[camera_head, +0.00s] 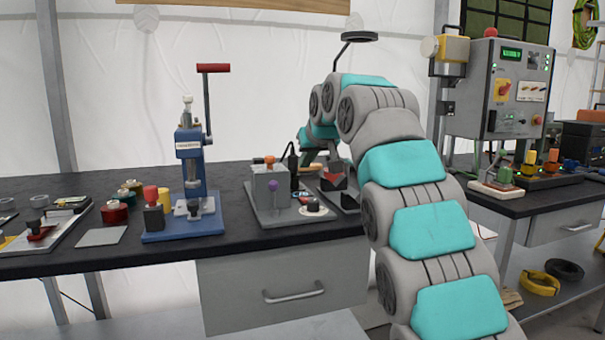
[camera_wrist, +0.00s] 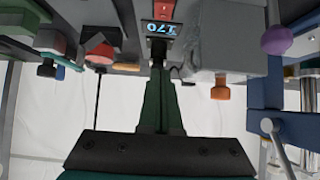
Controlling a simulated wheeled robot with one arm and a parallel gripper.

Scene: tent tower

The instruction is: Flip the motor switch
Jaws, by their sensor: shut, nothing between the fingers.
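In the wrist view, which looks upside down, my gripper (camera_wrist: 158,72) is shut and empty, its dark green fingers pressed together. The fingertips are close to a small panel with a lit blue display (camera_wrist: 160,28). A small red part, possibly the motor switch (camera_wrist: 163,11), sits just beyond that display. I cannot tell whether the fingers touch the panel, or which way the switch is set. In the head view, my arm bends down over the bench behind a grey box (camera_head: 271,188) with orange and purple knobs; my fingers are not clearly visible there.
The grey box (camera_wrist: 235,40) and its purple knob (camera_wrist: 277,40) are close right of my fingers in the wrist view. In the head view, a blue press (camera_head: 190,150) stands left, and a control cabinet (camera_head: 515,90) stands right.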

